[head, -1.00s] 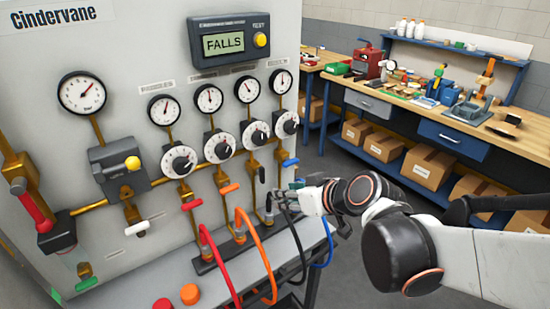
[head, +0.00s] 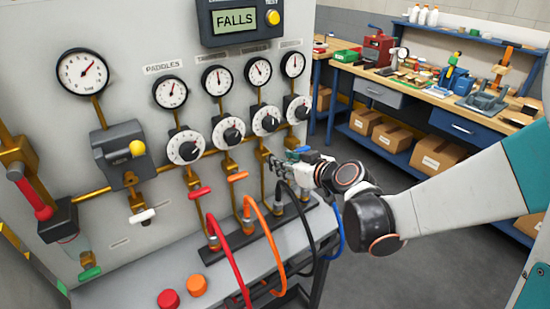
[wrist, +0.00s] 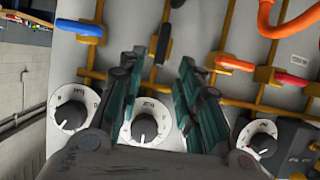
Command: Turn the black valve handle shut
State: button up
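The black valve handle (wrist: 163,42) shows in the wrist view. It lies nearly lengthwise along its brass pipe, just beyond my fingertips and roughly in line with the gap between them. My gripper (wrist: 160,64) is open, with a dark green finger on each side and nothing between the tips. In the head view my gripper (head: 276,163) is in front of the panel at valve height, and largely hides the black handle. Whether a finger touches the handle cannot be told.
A blue handle (wrist: 80,27) and an orange handle (wrist: 235,63) flank the black one, both crosswise. A red handle (head: 200,191) is further left. Dial knobs (wrist: 145,125) lie close to the fingers. Hoses (head: 265,240) hang below. A workbench (head: 440,115) stands behind at right.

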jog(key=b+x, duration=0.1)
jog(key=x, duration=0.5)
grip_shut()
